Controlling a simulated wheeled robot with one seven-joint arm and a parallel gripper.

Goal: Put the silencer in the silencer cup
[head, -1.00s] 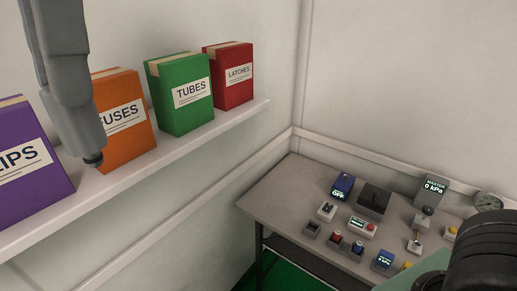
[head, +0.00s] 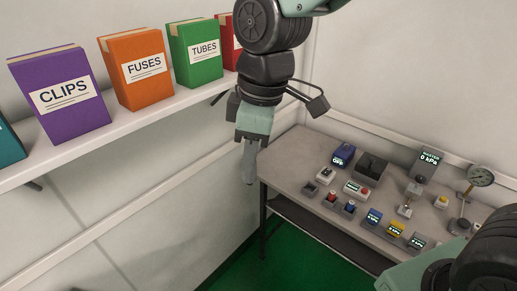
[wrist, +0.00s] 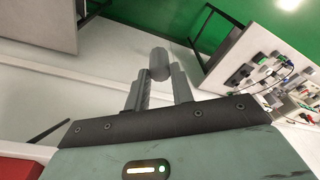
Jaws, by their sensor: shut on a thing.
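The silencer, a grey cylinder (wrist: 160,63), is held between the two grey fingers of my gripper (wrist: 161,85) in the wrist view, its end sticking out past the fingertips. In the head view my gripper (head: 250,158) points down in mid-air, in front of the wall and left of the table's near-left corner. The silencer is hard to tell from the fingers there. The silencer cup cannot be made out for sure; a small dark grey box (head: 309,189) stands near the table's left edge, its top too small to read.
The grey table (head: 290,160) carries several testers, a gauge (head: 480,176) and a master display (head: 429,161). A wall shelf (head: 100,133) on the left holds labelled boxes, including purple CLIPS (head: 60,110) and orange FUSES (head: 137,85). Open air lies between shelf and table.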

